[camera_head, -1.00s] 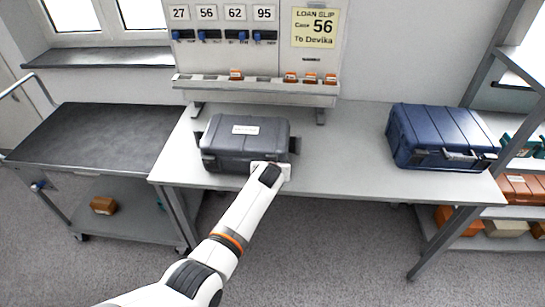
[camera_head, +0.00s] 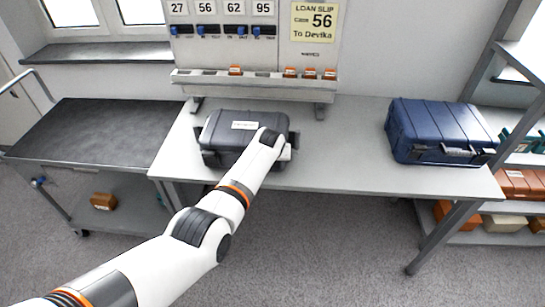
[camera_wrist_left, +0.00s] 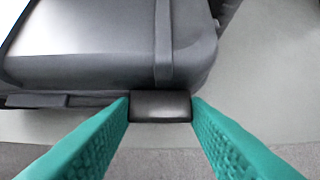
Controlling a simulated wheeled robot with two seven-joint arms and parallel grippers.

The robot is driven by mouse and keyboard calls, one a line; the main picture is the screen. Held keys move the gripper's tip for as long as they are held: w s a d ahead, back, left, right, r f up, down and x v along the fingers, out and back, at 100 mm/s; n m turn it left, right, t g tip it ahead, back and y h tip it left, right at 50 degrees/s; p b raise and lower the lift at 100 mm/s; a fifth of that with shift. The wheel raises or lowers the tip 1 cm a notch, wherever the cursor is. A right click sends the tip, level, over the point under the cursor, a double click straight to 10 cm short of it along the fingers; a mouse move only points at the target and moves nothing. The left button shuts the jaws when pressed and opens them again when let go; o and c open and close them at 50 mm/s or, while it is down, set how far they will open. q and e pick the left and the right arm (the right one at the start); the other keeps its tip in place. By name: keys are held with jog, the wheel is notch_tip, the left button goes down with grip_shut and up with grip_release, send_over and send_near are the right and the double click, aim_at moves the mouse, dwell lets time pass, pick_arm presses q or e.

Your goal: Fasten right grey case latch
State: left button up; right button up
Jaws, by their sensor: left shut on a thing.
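The closed grey case (camera_head: 222,133) lies on the table with a white label on its lid. My left arm reaches over its front right corner and hides part of that side. My left gripper (camera_head: 286,152) is at this corner. In the left wrist view, the green fingers of my left gripper (camera_wrist_left: 160,108) are shut on a dark latch (camera_wrist_left: 160,106) at the case's front edge. The latch is in line with a raised rib on the case (camera_wrist_left: 90,45). Whether the latch is fastened I cannot tell. My right gripper is not in view.
A blue case (camera_head: 435,128) stands on the right of the table (camera_head: 345,160). A panel with numbers and a yellow loan slip (camera_head: 315,22) rises behind. A dark-topped cart (camera_head: 95,135) is at the left, shelving at the right. The table between the cases is clear.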

pick_arm(q)
jog(key=o, duration=1)
jog(key=shift+r, duration=0.1)
jog(key=p+v, duration=0.2)
jog(key=v, duration=0.9)
jog(key=shift+s+r, duration=0.2)
jog(key=shift+r, duration=0.1)
